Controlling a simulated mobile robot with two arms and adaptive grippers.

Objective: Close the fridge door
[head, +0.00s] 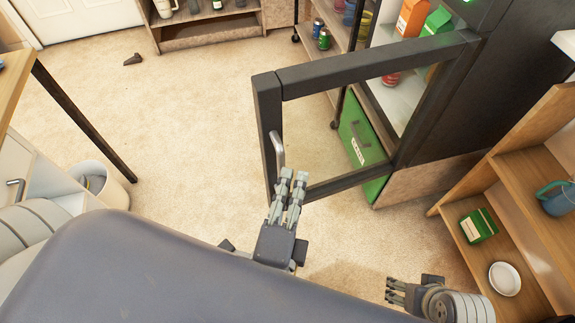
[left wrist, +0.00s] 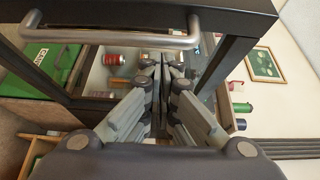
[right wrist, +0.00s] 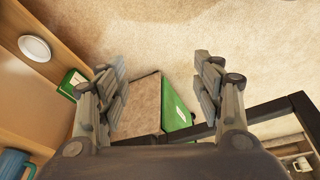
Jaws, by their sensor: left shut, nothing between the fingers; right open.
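The fridge door (head: 370,62) is a dark frame with a clear pane, standing wide open from the dark fridge (head: 450,110) at the right. Its metal handle (head: 278,150) is on the free edge at the left; in the left wrist view the handle (left wrist: 110,36) crosses the top. My left gripper (head: 294,178) is shut and empty, its fingertips close to the handle's lower end and door frame. I cannot tell if they touch. My right gripper (head: 389,289) is open and empty, low at the right; in the right wrist view its fingers (right wrist: 160,75) are spread apart.
A wooden shelf (head: 510,200) with a green box (head: 478,225), a white plate (head: 505,278) and a blue mug (head: 557,197) stands at the right. A white bin (head: 104,185) stands left. The carpet (head: 190,110) between is mostly clear.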

